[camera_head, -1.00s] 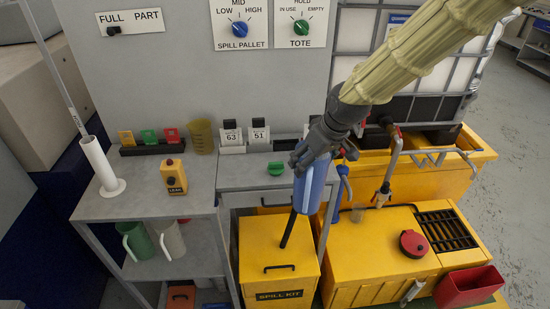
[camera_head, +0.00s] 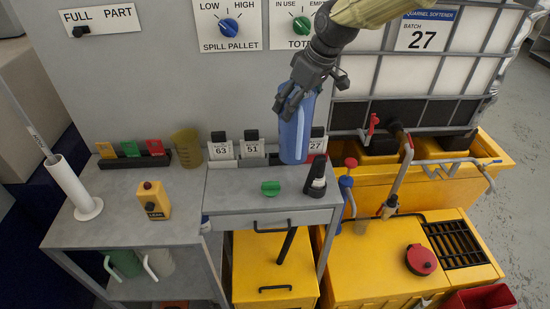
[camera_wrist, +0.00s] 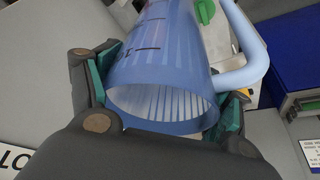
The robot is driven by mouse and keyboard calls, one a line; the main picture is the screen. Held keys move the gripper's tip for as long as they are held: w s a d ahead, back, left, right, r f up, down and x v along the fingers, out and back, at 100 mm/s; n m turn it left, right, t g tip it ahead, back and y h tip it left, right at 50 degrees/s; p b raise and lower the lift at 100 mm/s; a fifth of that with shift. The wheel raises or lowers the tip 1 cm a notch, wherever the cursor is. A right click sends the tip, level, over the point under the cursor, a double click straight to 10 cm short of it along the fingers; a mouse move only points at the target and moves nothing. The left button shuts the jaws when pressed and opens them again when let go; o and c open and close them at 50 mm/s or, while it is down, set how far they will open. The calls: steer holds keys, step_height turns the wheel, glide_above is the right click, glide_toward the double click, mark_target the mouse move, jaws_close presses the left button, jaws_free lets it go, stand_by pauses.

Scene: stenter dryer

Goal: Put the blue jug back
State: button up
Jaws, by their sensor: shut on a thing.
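The blue jug (camera_head: 296,130) is held in my gripper (camera_head: 296,92) in front of the grey wall panel, above the grey bench with the drawer. In the wrist view the jug (camera_wrist: 165,60) lies between my two fingers (camera_wrist: 165,95), its open rim towards the camera and its handle (camera_wrist: 240,50) on the right. The fingers are shut on the jug's body near the rim. The jug hangs roughly upright in the head view. A green jug (camera_head: 124,263) and a whitish jug (camera_head: 158,264) stand on the lower shelf of the bench at left.
A white tube (camera_head: 75,190) stands at left. Yellow containers (camera_head: 370,270) and pipework (camera_head: 402,175) are at right.

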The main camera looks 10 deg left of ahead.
mark_target(292, 134)
steer(key=f, duration=0.2)
steer(key=f+p, duration=0.2)
steer(key=f, duration=0.1)
steer(key=shift+w+a+f, duration=0.1)
steer(key=shift+a+f, duration=0.2)
steer(key=shift+f, duration=0.05)
steer(key=shift+s+d+f, duration=0.1)
steer(key=shift+s+f, duration=0.1)
steer(key=shift+f, duration=0.4)
steer(key=shift+w+f+p, duration=0.15)
steer(key=shift+f+p, duration=0.5)
steer(key=shift+f, duration=0.75)
